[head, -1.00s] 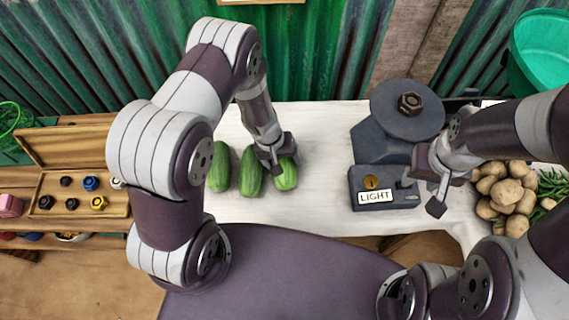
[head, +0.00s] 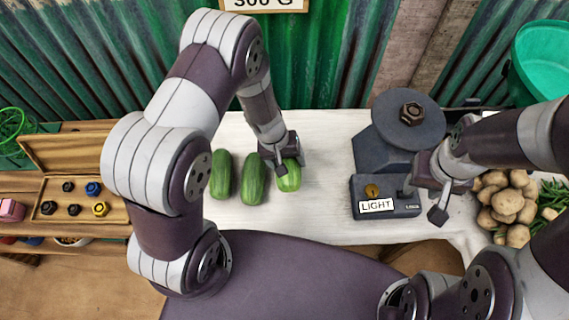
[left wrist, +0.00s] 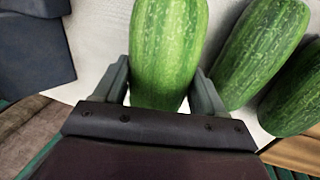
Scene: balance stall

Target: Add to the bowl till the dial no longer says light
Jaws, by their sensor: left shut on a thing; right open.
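A dark grey balance (head: 385,152) stands on the white table, with a sign reading LIGHT (head: 376,206) on its front. A round dark pan (head: 408,121) on top carries a brown hex nut (head: 411,113). Three green striped cucumbers or marrows lie left of the balance. My left gripper (head: 281,160) is shut on the rightmost marrow (head: 289,178); in the left wrist view the fingers sit on both sides of this marrow (left wrist: 167,50). The other two marrows (head: 252,180) (head: 221,175) lie beside it. My right gripper (head: 424,197) is open and empty at the balance's right front.
Potatoes (head: 508,205) and green beans (head: 552,195) lie at the right. A green bowl (head: 540,60) is at the back right. A wooden box of coloured nuts (head: 75,195) stands on the left. The table between marrows and balance is clear.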

